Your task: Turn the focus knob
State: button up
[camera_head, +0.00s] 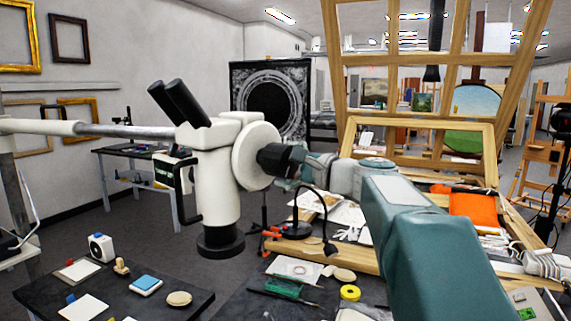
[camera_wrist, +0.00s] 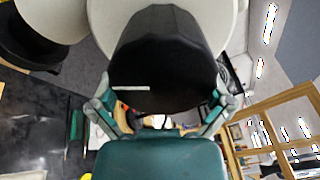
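The microscope (camera_head: 215,180) is white with black eyepieces and hangs on a horizontal boom. Its focus knob (camera_head: 275,158) is black and sticks out from a white round housing on the right side. In the wrist view the knob (camera_wrist: 165,60) fills the upper middle and has a short white mark (camera_wrist: 130,88) on its face, lying level. My gripper (camera_head: 292,162) is at the knob. In the wrist view one finger of my gripper (camera_wrist: 162,85) lies along each side of the knob, close to its edges. I cannot tell whether they press on it.
A dark table (camera_head: 225,300) below holds a yellow tape roll (camera_head: 350,292) and small items. A wooden frame (camera_head: 420,135) stands behind my arm. A black desk lamp (camera_head: 302,215) and an orange cloth (camera_head: 473,207) are on the bench.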

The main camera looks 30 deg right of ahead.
jog(key=shift+s+d, duration=0.2)
jog(key=shift+s, duration=0.3)
jog(key=v, duration=1.1)
jog(key=shift+f, duration=0.1)
dwell(0.7)
